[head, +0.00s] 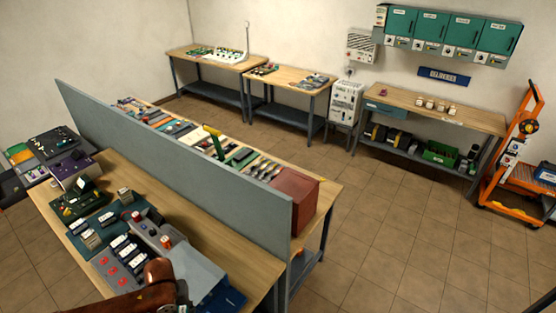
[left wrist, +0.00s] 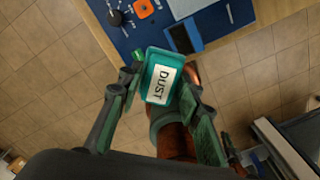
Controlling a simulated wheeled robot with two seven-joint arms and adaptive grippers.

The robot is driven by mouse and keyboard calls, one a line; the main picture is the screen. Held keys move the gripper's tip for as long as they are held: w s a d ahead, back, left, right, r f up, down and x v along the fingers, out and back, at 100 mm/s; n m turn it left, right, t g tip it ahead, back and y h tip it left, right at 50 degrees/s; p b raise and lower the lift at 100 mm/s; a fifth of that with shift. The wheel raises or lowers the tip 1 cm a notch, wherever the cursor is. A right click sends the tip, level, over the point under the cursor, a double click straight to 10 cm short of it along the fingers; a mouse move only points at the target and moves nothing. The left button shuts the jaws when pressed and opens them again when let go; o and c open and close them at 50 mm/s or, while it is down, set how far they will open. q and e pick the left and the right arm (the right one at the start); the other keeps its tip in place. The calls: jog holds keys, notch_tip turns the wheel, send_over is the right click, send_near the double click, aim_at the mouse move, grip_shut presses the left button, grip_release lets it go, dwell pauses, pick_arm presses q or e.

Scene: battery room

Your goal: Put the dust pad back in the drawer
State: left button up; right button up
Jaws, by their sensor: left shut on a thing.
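The dust pad (left wrist: 160,76) is a teal block with a white label reading DUST, seen in the left wrist view. My left gripper (left wrist: 161,82) is shut on it, one finger on each side. In the head view a brown part of my left arm (head: 150,288) shows at the bottom; the gripper and pad cannot be made out there. A blue-grey drawer front (head: 386,109) sits under the left end of the far right bench and looks shut. Whether this is the task's drawer, I cannot tell. My right gripper is not in view.
A grey partition (head: 170,145) stands along the near bench (head: 215,212), which is crowded with devices. A blue surface (left wrist: 135,38) with a knob and an orange part lies beyond the pad in the wrist view. An orange cart (head: 515,150) stands at right. Tiled floor (head: 400,220) is clear.

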pick_arm(q)
jog(key=shift+w+d+f+n, duration=0.1)
jog(key=shift+w+f+n, duration=0.15)
jog(key=shift+f+n, duration=0.05)
jog(key=shift+w+d+f+n+b, duration=0.25)
jog(key=shift+w+f+n+b, duration=0.15)
jog(key=shift+w+n+b, duration=0.3)
jog(key=shift+d+f+n, duration=0.1)
jog(key=shift+d+n, duration=0.05)
jog(key=shift+n, duration=0.15)
jog(key=shift+s+d+n+b, duration=0.1)
jog(key=shift+s+n+b, duration=0.15)
jog(key=shift+n+b, duration=0.3)
jog(key=d+f+n+b, duration=0.3)
jog(key=n+b, duration=0.7)
jog(key=n, duration=0.5)
jog(key=w+d+f+n+b, duration=0.1)
jog(key=d+f+n+b, duration=0.3)
jog(key=n+b, duration=0.7)
jog(key=d+n, duration=0.2)
jog(key=n, duration=0.1)
jog(key=shift+d+f+n, duration=0.2)
jog(key=shift+n, duration=0.15)
jog(key=shift+f, duration=0.1)
